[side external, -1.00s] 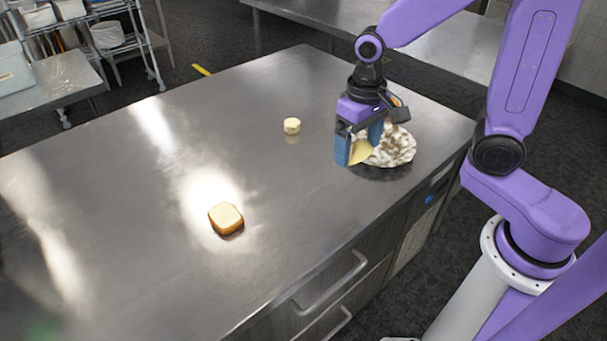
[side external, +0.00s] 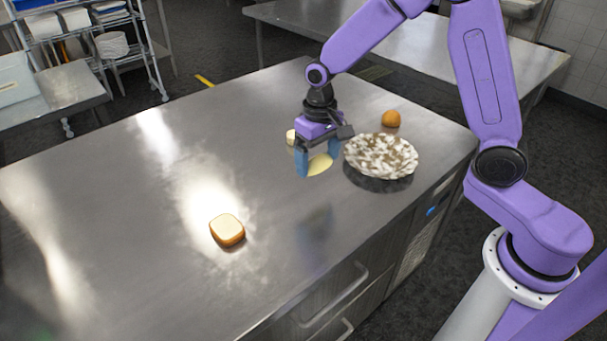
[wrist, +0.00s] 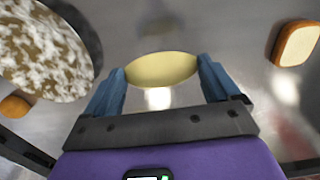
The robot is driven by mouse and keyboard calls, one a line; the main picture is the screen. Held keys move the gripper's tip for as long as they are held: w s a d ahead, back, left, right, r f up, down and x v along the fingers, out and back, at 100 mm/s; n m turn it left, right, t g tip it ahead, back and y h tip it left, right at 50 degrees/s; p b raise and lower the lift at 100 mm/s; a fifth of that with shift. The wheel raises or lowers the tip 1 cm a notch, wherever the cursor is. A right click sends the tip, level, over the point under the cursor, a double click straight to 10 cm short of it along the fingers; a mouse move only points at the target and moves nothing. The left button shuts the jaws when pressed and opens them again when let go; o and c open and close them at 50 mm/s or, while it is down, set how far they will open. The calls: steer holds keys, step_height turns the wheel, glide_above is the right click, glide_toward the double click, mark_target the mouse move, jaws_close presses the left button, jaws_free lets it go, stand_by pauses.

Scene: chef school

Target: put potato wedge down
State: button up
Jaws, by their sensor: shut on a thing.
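The potato wedge (side external: 320,164) is a pale yellow, oval-looking piece. My gripper (side external: 318,165) is shut on it and holds it above the steel table (side external: 150,240), left of the mottled plate. In the wrist view the wedge (wrist: 161,69) spans the gap between the two blue fingertips of my gripper (wrist: 161,78). A reflection of the gripper shows on the table below it, with a gap between.
A brown-and-white mottled plate (side external: 381,156) stands to the right of my gripper. An orange-brown round thing (side external: 391,118) lies behind it. A small pale piece (side external: 291,136) is partly hidden behind my gripper. A bread-like block (side external: 227,230) lies front left. The table's left is clear.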

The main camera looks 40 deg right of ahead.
glide_above(303, 186)
steer(key=f, duration=0.4)
steer(key=shift+s+d+f, duration=0.1)
steer(key=shift+s+f, duration=0.05)
steer(key=shift+s, duration=0.1)
steer(key=shift+w+f, duration=0.15)
steer(key=shift+f, duration=0.65)
steer(key=shift+w+f, duration=0.1)
steer(key=shift+f, duration=0.7)
steer(key=shift+f, duration=0.1)
steer(key=shift+f, duration=0.15)
steer(key=o, duration=0.8)
steer(key=shift+c, duration=0.2)
step_height(303, 186, up, 18)
steer(key=shift+f, duration=0.2)
